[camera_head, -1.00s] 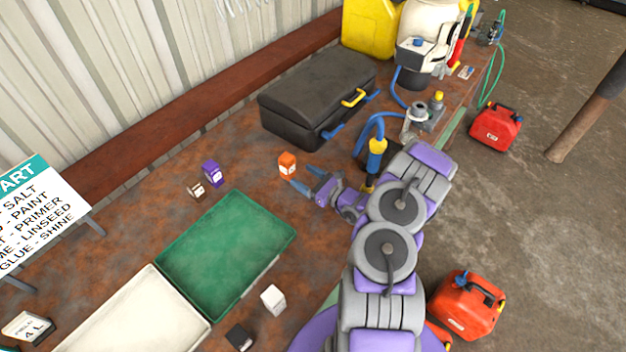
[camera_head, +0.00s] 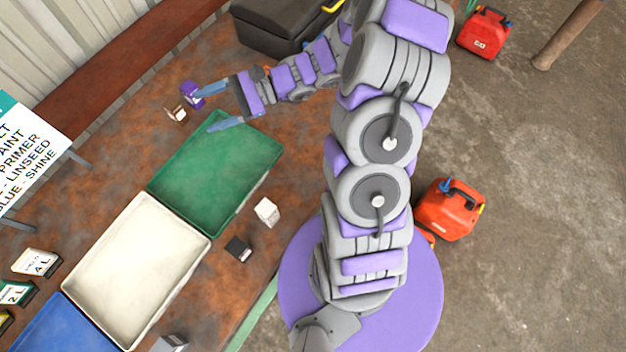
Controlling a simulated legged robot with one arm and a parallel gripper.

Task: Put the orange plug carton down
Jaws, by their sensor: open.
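The orange plug carton (camera_head: 267,70) is almost wholly hidden behind my arm; only a small orange patch shows, on the rusty table near the black toolbox. My gripper (camera_head: 204,110) is open with its blue fingers spread, pointing left over the table. No carton shows held between them. The upper fingertip is close to a purple carton (camera_head: 190,94); I cannot tell if they touch.
A small white-and-brown carton (camera_head: 177,114) stands left of the fingertips. A green tray (camera_head: 160,189), a cream tray (camera_head: 140,270) and a blue tray (camera_head: 70,330) line the table. White (camera_head: 266,211) and black (camera_head: 238,249) cartons stand beside the trays. The black toolbox (camera_head: 262,32) is behind my arm.

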